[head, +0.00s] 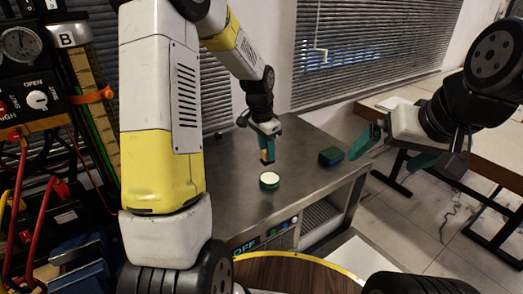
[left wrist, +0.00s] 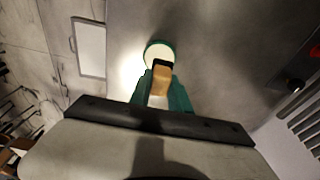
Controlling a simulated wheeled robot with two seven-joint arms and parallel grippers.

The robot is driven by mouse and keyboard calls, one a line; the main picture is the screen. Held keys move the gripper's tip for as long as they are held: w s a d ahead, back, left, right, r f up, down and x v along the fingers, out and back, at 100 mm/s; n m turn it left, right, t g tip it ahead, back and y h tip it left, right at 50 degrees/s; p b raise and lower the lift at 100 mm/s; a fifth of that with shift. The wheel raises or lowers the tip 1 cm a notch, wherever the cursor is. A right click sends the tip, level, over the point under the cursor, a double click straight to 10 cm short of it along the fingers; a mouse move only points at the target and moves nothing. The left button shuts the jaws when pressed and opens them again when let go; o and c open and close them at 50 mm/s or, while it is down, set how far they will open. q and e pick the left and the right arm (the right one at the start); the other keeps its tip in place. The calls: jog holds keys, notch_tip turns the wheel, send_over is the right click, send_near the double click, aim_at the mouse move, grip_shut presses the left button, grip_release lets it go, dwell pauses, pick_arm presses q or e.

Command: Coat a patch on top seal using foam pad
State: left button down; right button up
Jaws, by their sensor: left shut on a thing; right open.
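My left gripper (head: 266,148) is shut on a small tan block with a dark end, likely the foam pad (head: 264,156). It is held tilted down above the metal table. In the left wrist view, the pad (left wrist: 161,80) sits between the green fingers (left wrist: 160,94). A round green container with a pale top (head: 269,179) stands just below the pad in the head view. In the left wrist view, its pale disc (left wrist: 157,50) is partly covered by the pad; contact cannot be told. My right gripper (head: 385,152) is open and empty. I cannot identify the top seal.
A panel with a gauge (head: 20,44), knobs and cables stands at the left. A round wooden top (head: 285,275) is in front. Another table (head: 480,150) stands at the right.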

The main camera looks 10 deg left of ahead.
pick_arm(q)
jog(key=shift+w+d, duration=0.25)
jog(key=shift+d, duration=0.25)
jog(key=shift+f, duration=2.9)
jog(key=shift+f, duration=0.55)
jog(key=shift+r, duration=0.1)
jog(key=shift+r, duration=3.45)
